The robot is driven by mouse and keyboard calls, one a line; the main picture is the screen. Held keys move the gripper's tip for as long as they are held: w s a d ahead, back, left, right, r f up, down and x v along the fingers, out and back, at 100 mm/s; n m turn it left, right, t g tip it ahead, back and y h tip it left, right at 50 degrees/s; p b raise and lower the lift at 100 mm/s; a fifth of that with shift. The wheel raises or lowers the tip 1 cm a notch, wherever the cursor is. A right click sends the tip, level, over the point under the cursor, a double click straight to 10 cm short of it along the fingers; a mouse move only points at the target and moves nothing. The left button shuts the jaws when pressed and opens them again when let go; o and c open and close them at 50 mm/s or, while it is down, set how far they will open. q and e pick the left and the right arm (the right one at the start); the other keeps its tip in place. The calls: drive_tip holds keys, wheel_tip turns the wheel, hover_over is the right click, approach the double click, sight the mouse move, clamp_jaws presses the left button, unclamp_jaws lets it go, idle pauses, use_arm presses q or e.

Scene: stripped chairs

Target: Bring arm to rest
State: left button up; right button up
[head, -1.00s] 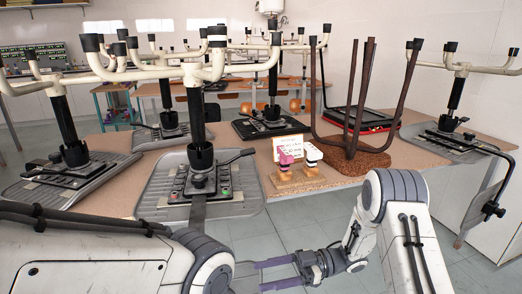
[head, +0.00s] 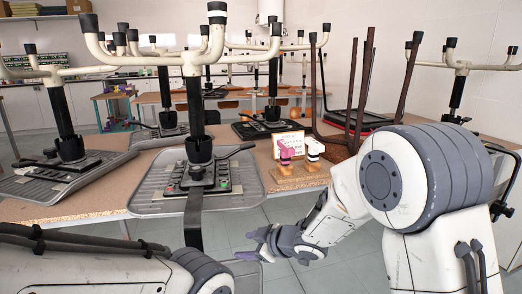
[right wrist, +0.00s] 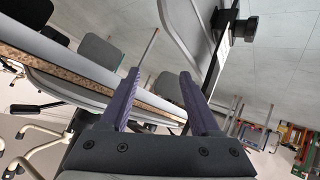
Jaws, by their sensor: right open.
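My right arm (head: 400,175) reaches in from the lower right and is bent at a large grey joint. My right gripper (head: 247,244) hangs over the tiled floor in front of the table, its fingers pointing left. It is open, with nothing between its purple-grey fingers; the right wrist view also shows the open gap (right wrist: 160,74). Part of my left arm (head: 90,262) lies across the lower left of the head view. My left gripper is out of view.
Upturned chairs with grey seats (head: 242,190) and pale legs stand on the brown table (head: 100,200). A dark-legged chair (head: 402,85) is partly hidden by my right arm. Floor (head: 280,213) is open before the table.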

drive_tip(key=s+d+f+m+g+h+b, duration=0.2)
drive_tip(key=s+d+f+b, duration=0.1)
drive_tip(key=s, duration=0.8)
drive_tip(key=s+d+f+m+g+h+b, duration=0.2)
drive_tip(key=s+f+m+g+h+b, duration=0.1)
drive_tip(key=s, duration=0.7)
drive_tip(key=s+d+f+m+g+h+b, duration=0.2)
drive_tip(key=s+d+f+b, duration=0.1)
drive_tip(key=s, duration=0.8)
wheel_tip(320, 180, up, 39)
drive_tip(key=p, duration=3.8)
drive_tip(key=shift+s+d+f+g, duration=0.15)
drive_tip(key=shift+s+f+g, duration=0.05)
drive_tip(key=shift+g, duration=0.1)
